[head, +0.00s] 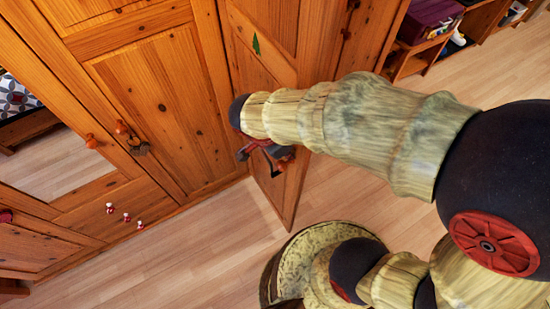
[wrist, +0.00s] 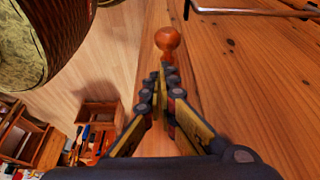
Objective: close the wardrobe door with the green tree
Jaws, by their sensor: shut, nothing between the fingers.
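The wardrobe door with the green tree (head: 255,44) is a brown wooden panel (head: 262,73) standing open, swung out from the wardrobe front. My gripper (head: 272,160) is at its lower part in the head view, and my arm hides some of the door. In the wrist view the wooden surface (wrist: 245,75) fills the right side. An orange round knob (wrist: 167,38) shows just beyond my fingertips (wrist: 163,75). My fingers are shut and empty. I cannot tell whether they touch the door or knob.
A closed wooden door (head: 160,95) and a mirrored door (head: 60,165) with small red-and-white mushrooms (head: 126,217) are at the left. An open shelf (head: 408,60) with boxes stands at the upper right. Bare wooden floor (head: 200,255) lies in front of the wardrobe.

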